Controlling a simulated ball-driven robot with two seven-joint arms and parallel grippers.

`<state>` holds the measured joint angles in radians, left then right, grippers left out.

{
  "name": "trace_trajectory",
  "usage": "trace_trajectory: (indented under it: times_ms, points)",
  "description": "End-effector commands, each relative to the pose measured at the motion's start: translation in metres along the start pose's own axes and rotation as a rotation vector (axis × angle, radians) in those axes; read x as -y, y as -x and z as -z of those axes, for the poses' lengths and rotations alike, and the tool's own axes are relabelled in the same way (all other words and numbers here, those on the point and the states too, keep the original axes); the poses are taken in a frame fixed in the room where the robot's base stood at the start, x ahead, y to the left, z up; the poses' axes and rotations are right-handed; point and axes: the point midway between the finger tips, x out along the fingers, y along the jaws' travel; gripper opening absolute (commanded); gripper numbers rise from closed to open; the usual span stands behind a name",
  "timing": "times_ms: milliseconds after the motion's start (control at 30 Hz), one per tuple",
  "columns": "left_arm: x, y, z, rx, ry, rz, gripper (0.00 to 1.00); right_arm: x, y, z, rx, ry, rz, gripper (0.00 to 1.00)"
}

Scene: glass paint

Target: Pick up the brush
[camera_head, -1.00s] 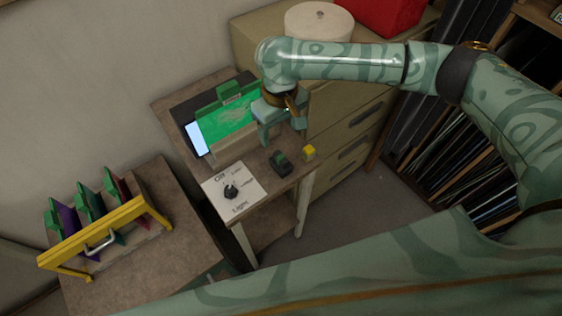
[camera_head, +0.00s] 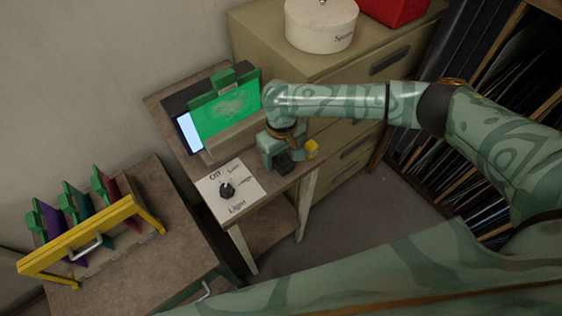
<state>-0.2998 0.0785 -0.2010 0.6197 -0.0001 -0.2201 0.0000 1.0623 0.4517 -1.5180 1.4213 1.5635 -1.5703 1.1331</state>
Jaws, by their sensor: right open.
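A small dark block (camera_head: 285,165), which I take to be the brush, lies on the small wooden table (camera_head: 240,160) near its front right edge. Its top is hidden by my right gripper (camera_head: 280,158). The right gripper points down over the block, open, with its fingers beside it. I cannot tell whether they touch it. My left gripper is not in view.
A green glass panel (camera_head: 228,108) stands in a holder at the table's back. A white dial panel (camera_head: 230,190) labelled Light lies at the front left. A yellow-framed rack (camera_head: 90,235) holds coloured panels. A drawer cabinet (camera_head: 345,65) stands behind right.

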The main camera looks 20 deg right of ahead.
Motion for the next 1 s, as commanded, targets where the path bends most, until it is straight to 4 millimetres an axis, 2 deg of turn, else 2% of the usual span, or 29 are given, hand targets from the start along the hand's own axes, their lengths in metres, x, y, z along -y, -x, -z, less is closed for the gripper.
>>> trace_trajectory:
  times_ms: [33, 67, 267, 300, 467, 767, 867, 1000]
  points:
    - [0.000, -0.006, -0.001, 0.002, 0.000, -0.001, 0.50, 0.000, -0.011, -0.001, 0.003, 0.000, 0.001, 0.65]
    - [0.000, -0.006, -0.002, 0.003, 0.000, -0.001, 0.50, 0.001, -0.012, -0.001, 0.002, 0.001, 0.001, 0.65]
    - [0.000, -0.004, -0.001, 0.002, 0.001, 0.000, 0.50, 0.000, -0.011, 0.000, 0.000, 0.001, 0.000, 0.65]
    - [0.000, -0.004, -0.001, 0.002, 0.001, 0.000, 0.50, 0.000, -0.011, 0.000, 0.000, 0.001, 0.000, 0.60]
    - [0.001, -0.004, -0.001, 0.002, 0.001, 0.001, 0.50, 0.000, -0.011, 0.000, 0.000, 0.001, 0.000, 0.16]
    - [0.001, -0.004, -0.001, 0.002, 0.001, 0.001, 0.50, 0.000, -0.010, 0.000, -0.001, 0.001, 0.000, 0.16]
    - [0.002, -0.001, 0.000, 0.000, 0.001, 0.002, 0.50, 0.000, -0.004, 0.000, -0.002, 0.000, 0.001, 0.16]
    - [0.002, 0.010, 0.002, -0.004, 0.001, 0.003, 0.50, 0.000, 0.016, 0.001, -0.004, 0.000, 0.000, 0.16]
